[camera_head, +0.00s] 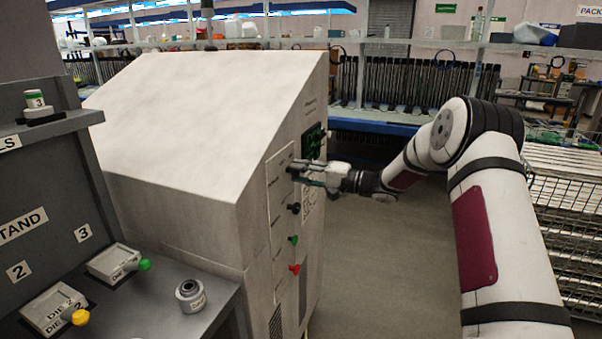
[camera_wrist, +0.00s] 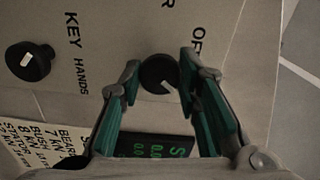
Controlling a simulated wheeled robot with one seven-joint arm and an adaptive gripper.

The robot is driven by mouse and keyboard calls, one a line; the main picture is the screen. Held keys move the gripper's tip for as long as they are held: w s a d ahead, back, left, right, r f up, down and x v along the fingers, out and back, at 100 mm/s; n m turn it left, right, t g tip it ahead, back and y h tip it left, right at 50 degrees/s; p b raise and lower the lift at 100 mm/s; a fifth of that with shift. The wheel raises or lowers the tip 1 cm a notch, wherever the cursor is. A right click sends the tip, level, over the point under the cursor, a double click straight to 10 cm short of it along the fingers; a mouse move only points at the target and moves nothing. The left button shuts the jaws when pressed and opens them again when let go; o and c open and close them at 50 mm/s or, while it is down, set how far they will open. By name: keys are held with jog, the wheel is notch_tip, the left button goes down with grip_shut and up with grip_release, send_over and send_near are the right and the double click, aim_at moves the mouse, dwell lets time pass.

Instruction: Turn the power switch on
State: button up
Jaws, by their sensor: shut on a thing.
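The power switch is a round black knob (camera_wrist: 156,70) with a small pale pointer mark, on the grey machine panel (camera_head: 283,225). In the wrist view its mark points down and to the right, and partly cut-off lettering reading "OF" shows up and to the right of it. My gripper (camera_wrist: 159,68) is shut on this knob, one green-padded finger on each side. In the head view my gripper (camera_head: 306,168) reaches in from the right to the upper part of the panel and hides most of the knob.
A black key switch (camera_wrist: 29,61) labelled KEY and HANDS is to the left in the wrist view. A green-digit display (camera_wrist: 152,147) is below the knob. Lower on the panel are a green button (camera_head: 293,240) and a red button (camera_head: 295,269). Clear floor (camera_head: 385,250) lies right of the machine.

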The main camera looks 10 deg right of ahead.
jog(key=shift+m, duration=0.6)
jog(key=o, duration=1.1)
jog(key=shift+o, duration=0.2)
jog(key=shift+d, duration=0.1)
jog(key=v, duration=1.2)
